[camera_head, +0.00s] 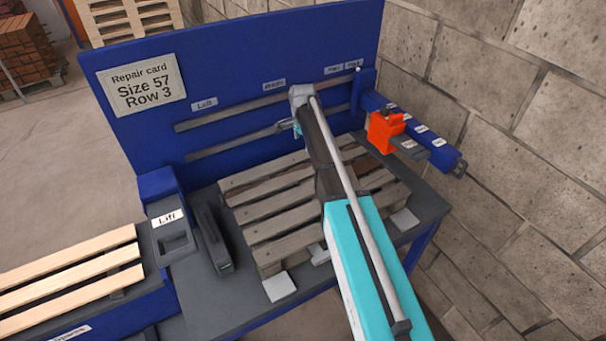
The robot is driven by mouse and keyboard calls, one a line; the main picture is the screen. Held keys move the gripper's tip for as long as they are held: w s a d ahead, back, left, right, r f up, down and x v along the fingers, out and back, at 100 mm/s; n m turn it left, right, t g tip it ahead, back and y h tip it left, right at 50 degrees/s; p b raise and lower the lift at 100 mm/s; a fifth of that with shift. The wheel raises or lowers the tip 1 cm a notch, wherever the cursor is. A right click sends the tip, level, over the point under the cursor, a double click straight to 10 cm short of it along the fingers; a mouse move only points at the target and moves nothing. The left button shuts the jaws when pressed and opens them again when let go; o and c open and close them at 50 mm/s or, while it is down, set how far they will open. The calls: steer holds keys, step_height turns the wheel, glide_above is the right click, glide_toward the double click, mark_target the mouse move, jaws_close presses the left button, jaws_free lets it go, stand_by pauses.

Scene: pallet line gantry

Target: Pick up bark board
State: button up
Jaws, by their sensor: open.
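A worn grey wooden pallet (262,208) lies on the dark bench top, with several slats across it. I cannot tell for sure which board is the bark board; a browner strip (376,151) shows at the pallet's far right side. My arm reaches over the pallet and hides part of its middle. My gripper (287,126) is small in view, beyond the pallet's far edge in front of the blue back panel, partly hidden by my arm. It is open, and I see no board in it.
The blue back panel (230,75) carries rails and a repair card (141,86) reading "Size 57 Row 3". An orange tool (384,132) sits at the right on a blue arm. A grey "Lift" box (172,232) and pale new boards (70,268) stand left. A block wall closes the right.

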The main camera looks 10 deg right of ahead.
steer(key=b, duration=0.8)
glide_above(302, 172)
steer(key=shift+w+d+f, duration=0.1)
steer(key=shift+f, duration=4.1)
steer(key=shift+f, duration=0.15)
steer(key=shift+f+b, duration=2.45)
steer(key=shift+b, duration=0.2)
steer(key=c, duration=1.1)
steer(key=shift+o, duration=0.2)
steer(key=shift+r, duration=0.15)
step_height(302, 172, up, 3)
steer(key=p, duration=0.3)
steer(key=shift+f, duration=0.2)
steer(key=s+a+r+p, duration=0.3)
steer(key=s+r+p, duration=0.7)
steer(key=s, duration=0.4)
